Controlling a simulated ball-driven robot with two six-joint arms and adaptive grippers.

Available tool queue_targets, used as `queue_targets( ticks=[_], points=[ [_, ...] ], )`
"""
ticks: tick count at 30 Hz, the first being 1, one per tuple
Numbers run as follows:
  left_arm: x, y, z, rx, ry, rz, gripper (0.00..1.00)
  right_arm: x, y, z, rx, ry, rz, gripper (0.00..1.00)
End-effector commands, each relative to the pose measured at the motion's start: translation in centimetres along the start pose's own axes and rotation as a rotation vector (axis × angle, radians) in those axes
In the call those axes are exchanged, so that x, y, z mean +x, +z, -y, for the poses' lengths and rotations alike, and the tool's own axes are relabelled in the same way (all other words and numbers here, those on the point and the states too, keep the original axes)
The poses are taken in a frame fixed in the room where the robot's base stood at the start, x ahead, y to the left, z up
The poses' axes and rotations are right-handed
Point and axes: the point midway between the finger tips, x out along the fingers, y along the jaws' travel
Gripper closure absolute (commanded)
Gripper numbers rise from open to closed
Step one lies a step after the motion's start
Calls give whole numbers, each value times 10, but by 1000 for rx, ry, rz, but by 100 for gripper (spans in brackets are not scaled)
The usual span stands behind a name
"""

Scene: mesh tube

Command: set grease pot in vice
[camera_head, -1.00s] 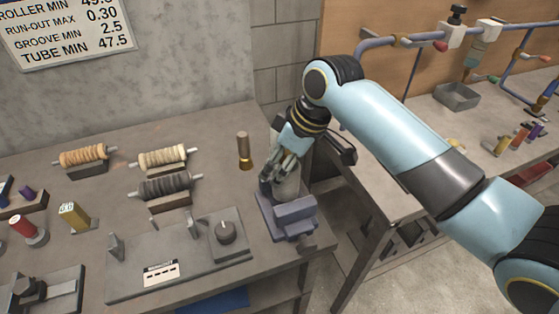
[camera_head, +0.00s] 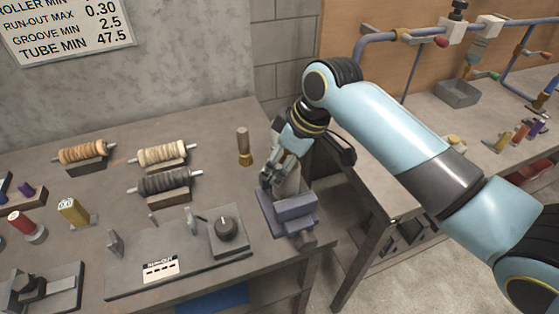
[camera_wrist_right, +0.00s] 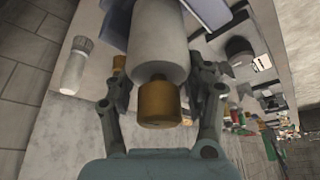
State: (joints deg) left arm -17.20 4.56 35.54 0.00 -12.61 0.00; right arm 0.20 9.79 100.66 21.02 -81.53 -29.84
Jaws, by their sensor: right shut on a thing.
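The grease pot looks like a pale grey cylinder (camera_wrist_right: 158,45) with a brass-coloured end, and it fills the right wrist view's centre. My right gripper (camera_head: 272,180) is shut on it, with a finger on each side (camera_wrist_right: 160,95). In the head view the grey pot (camera_head: 292,182) shows partly behind the fingers, at the blue-grey vice (camera_head: 296,208) on the bench's right corner. The pot's far end is hidden, so I cannot tell whether it touches the jaws. Parts of the vice also show at the top of the wrist view (camera_wrist_right: 116,24). My left gripper is not in view.
A wooden-handled brush (camera_head: 243,145) stands left of my gripper. A plate with a dial (camera_head: 226,228) lies left of the vice. Several wound rollers (camera_head: 165,183) rest further left. A gap separates this bench from the right-hand bench (camera_head: 385,195).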

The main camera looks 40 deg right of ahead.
Motion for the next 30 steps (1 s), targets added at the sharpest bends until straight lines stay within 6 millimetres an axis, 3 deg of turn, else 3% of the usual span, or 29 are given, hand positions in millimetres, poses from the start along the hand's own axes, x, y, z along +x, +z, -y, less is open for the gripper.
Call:
queue_targets(
  ticks=[29, 30],
  points=[
    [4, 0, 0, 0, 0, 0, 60, 11, 4, 0, 0, 0, -1, 92],
    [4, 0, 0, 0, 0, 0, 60, 11, 4, 0, 0, 1, -1, 43]
  ],
)
